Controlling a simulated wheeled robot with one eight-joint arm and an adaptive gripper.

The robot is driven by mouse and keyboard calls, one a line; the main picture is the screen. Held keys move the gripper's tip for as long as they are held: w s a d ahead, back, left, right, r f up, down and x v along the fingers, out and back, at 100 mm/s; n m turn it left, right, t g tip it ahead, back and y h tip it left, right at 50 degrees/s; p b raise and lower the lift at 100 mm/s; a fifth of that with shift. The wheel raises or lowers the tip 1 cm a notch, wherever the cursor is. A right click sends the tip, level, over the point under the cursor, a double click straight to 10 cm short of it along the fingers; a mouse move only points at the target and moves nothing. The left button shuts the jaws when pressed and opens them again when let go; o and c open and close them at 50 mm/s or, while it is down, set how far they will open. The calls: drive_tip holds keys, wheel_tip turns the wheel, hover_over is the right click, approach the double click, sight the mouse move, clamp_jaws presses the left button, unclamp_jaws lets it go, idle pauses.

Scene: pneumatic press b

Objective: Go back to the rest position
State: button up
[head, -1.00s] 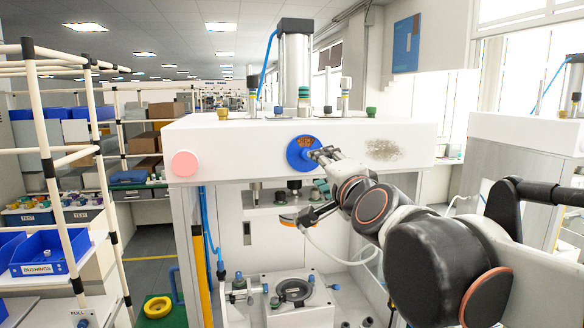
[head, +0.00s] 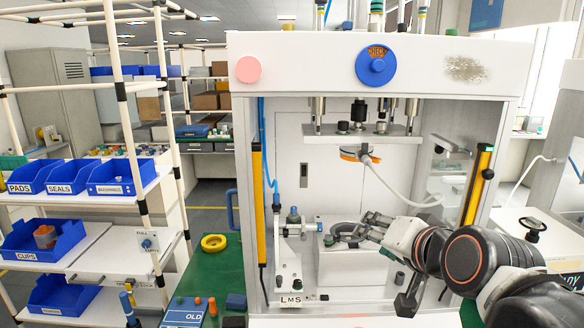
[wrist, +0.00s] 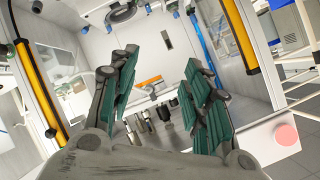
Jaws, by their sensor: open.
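My gripper (head: 372,226) is at the end of my arm, which reaches in from the lower right. In the head view it appears in front of the press opening, near the grey ring fixture on the press bed (head: 322,262). The wrist view shows the two green-padded fingers (wrist: 158,95) spread apart with nothing between them. The press (head: 310,45) has a white top beam with a blue round knob (head: 376,66) and a pink button (head: 249,69). I cannot tell how far the fingertips are from the fixture.
Yellow bars (head: 258,205) flank the press opening. A shelf rack (head: 128,125) with blue bins (head: 110,178) stands at the left. A yellow ring (head: 214,242) lies on the green surface. A white hose (head: 405,190) hangs inside the press.

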drive_tip(key=s+d+f+n+g+b, duration=0.1)
drive_tip(key=s+f+n+b, duration=0.1)
drive_tip(key=f, duration=0.7)
drive_tip(key=s+d+f+n+g+h+b, duration=0.1)
drive_tip(key=s+f+n+g+b, duration=0.1)
drive_tip(key=s+f+b, duration=0.3)
drive_tip(key=s+d+f+n+g+h+b, duration=0.1)
drive_tip(key=s+f+b, duration=0.3)
drive_tip(key=f, duration=0.9)
drive_tip(key=shift+s+d+n+g, duration=0.3)
drive_tip(key=shift+s+n+g, duration=0.2)
drive_tip(key=shift+s+g, duration=0.3)
drive_tip(key=shift+s+f, duration=0.1)
